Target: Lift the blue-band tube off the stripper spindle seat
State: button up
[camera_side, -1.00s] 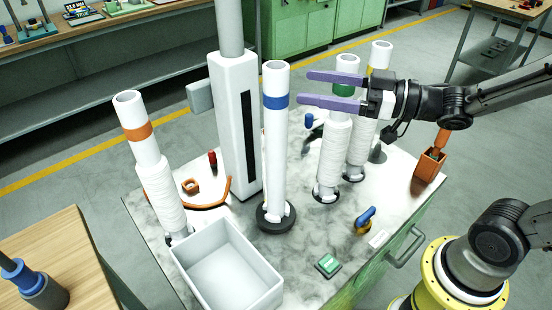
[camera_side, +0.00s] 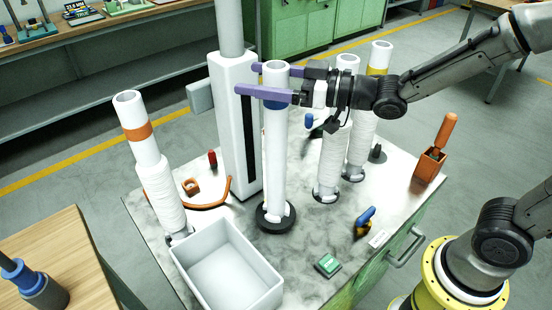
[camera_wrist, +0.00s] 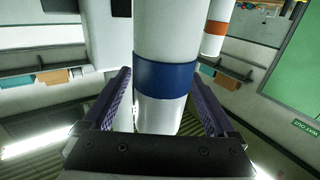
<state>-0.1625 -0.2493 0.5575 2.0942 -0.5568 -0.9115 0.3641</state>
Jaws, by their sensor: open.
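The blue-band tube (camera_side: 275,160) stands upright, its foot in the dark round spindle seat (camera_side: 277,224) on the marbled worktop. My gripper (camera_side: 248,80) is open, its two purple fingers on either side of the tube near its top. In the side view the near finger covers most of the blue band. In the wrist view the tube (camera_wrist: 160,115) with its blue band (camera_wrist: 166,77) stands between the two fingers, with a gap on each side. No contact shows there.
A tall white column (camera_side: 236,130) stands close behind the tube. An orange-band tube (camera_side: 150,165) leans at left, and two wound tubes (camera_side: 332,155) (camera_side: 362,140) stand at right. A grey bin (camera_side: 222,265) sits in front. Small tools lie on the worktop.

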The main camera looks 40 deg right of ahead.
grip_shut()
dwell(0.4)
jog(key=shift+r, duration=0.15)
